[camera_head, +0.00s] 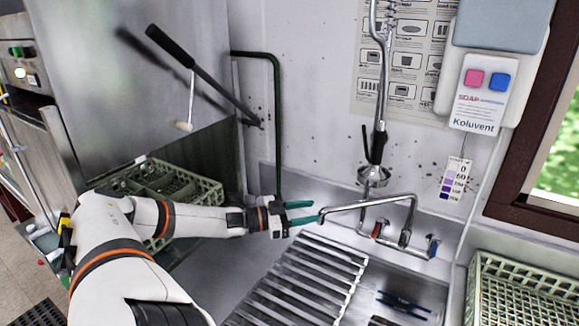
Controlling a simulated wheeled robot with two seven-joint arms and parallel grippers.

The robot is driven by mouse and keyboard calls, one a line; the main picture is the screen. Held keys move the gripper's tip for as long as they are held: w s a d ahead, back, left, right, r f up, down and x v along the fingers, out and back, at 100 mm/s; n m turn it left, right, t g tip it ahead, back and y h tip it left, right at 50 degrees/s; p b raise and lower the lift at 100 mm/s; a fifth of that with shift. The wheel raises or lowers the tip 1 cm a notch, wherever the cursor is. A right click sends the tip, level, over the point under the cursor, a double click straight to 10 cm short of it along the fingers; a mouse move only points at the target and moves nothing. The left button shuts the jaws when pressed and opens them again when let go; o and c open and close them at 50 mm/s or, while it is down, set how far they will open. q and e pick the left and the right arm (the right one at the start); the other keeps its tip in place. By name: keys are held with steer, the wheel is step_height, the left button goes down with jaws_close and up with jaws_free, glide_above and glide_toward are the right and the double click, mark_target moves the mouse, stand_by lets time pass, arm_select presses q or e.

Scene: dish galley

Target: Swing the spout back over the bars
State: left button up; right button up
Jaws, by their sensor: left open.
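The metal spout (370,204) runs left from the tap body on the back wall of the sink, and its tip bends down at the left end. The grey bars (305,277) form a slatted rack across the sink below and in front of the spout. My left gripper (314,211) reaches in from the left with its two teal fingers apart. Its fingertips are at the spout's tip; I cannot tell whether they touch it. The spout's tip lies near the back edge of the bars. My right gripper is out of view.
A spray hose (381,90) rises behind the spout. A green dish rack (165,190) stands left, under the raised machine hood with its black handle (190,65). A pale crate (515,290) stands at the right. Dark blue items (404,302) lie in the basin.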

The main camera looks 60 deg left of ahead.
arm_select(q)
steer(key=shift+p+v, duration=0.5)
steer(key=shift+v, duration=1.7)
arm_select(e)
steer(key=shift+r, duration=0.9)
arm_select(q)
steer(key=shift+f, duration=0.1)
